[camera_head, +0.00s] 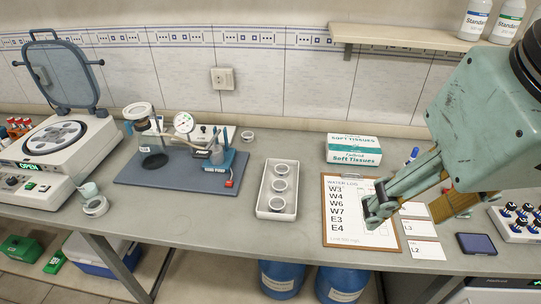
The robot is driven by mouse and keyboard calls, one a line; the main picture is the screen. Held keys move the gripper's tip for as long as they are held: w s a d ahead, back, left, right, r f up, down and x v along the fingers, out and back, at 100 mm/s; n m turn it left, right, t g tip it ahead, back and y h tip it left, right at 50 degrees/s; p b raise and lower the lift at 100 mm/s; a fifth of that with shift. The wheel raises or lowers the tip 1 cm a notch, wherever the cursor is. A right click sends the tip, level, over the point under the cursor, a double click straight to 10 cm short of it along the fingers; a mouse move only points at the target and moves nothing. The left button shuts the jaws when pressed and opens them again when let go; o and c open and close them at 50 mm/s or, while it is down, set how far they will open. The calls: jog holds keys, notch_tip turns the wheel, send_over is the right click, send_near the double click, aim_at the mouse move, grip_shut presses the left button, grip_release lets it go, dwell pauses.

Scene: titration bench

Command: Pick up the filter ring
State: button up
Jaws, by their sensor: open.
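Several pale ring-shaped pieces show, and I cannot tell which is the filter ring. Three round pieces, such as the middle ring (280,185), lie in a row in a white tray (262,206) at the bench's middle. A small ring (247,135) stands on the bench behind the tray. Another round pale piece (96,207) is at the left, by the centrifuge. My gripper (385,206) is open over the clipboard at the right, well apart from the tray and the rings. No ring shows between its fingers.
A filtration set with a gauge (184,123) stands on a dark mat (135,174) left of the tray. The open centrifuge (55,138) is far left. A clipboard (345,233), tissue box (354,149) and cards (426,250) lie right.

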jog(key=c, duration=0.7)
jog(key=shift+c, duration=0.2)
jog(key=shift+w, duration=0.1)
